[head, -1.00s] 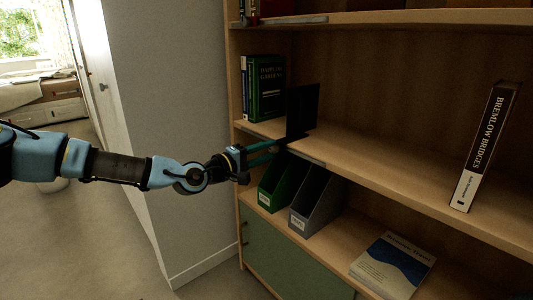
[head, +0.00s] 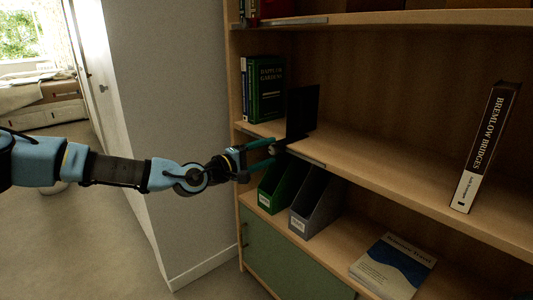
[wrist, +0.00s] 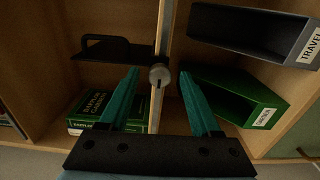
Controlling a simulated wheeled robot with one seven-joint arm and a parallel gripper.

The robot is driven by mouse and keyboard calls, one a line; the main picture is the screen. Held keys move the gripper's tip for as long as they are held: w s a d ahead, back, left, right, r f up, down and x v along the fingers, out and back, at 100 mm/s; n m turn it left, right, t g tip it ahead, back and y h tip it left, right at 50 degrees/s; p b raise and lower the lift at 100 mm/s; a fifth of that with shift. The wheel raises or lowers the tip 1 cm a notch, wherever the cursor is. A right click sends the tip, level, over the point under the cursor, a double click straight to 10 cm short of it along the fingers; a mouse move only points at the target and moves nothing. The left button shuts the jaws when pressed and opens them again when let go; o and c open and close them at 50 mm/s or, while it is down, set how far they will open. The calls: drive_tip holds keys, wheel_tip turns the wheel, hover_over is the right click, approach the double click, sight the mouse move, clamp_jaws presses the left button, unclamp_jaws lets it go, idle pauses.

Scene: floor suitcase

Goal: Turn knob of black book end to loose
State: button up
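The black book end (head: 303,112) stands on the middle shelf, right of the upright books. It also shows in the wrist view (wrist: 108,49), where the scene is turned on its side. Its round grey knob (wrist: 159,75) sits at the shelf's front edge and shows small in the head view (head: 273,149). My gripper (wrist: 159,73) is open, with a teal finger on each side of the knob in the picture and a gap on both sides. How deep the knob sits between the fingertips is hard to tell. In the head view, my gripper (head: 271,152) is at the shelf edge.
Green books (head: 267,91) stand left of the book end. Below the shelf are a green file holder (head: 274,188) and a grey one (head: 315,203). A white-and-black book (head: 486,147) leans at the right. The shelf between is clear. A grey wall (head: 175,140) stands left.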

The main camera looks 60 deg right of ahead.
drive_tip(key=v, duration=1)
drive_tip(key=shift+a, duration=0.4)
drive_tip(key=shift+w, duration=0.1)
